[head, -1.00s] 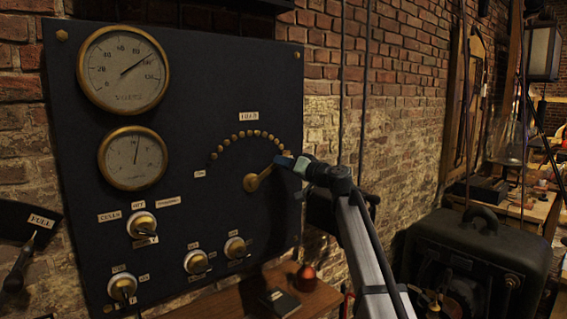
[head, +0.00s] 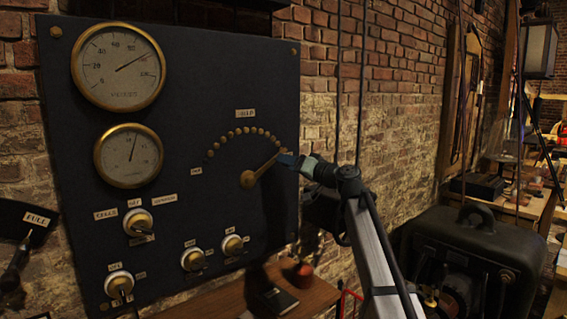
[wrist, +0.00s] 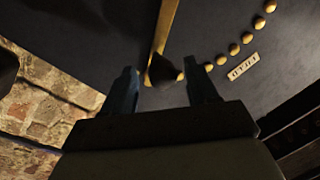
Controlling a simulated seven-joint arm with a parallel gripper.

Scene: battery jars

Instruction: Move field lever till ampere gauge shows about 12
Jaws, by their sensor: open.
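The field lever (head: 262,168) is a brass arm on the dark panel. It points up and right from its pivot, below an arc of brass studs. My gripper (head: 284,158) is at its outer end. In the wrist view my gripper (wrist: 159,68) is open, with one finger on each side of the lever's dark knob (wrist: 165,72); contact is unclear. The ampere gauge (head: 129,155) is the lower brass-rimmed dial; its needle points up, leaning slightly right. Its numbers are too small to read surely.
The volt gauge (head: 118,66) above has its needle up and right, near 100. Several knobs (head: 138,222) sit low on the panel. A small wooden shelf (head: 222,299) is below. A dark machine (head: 470,245) stands at right.

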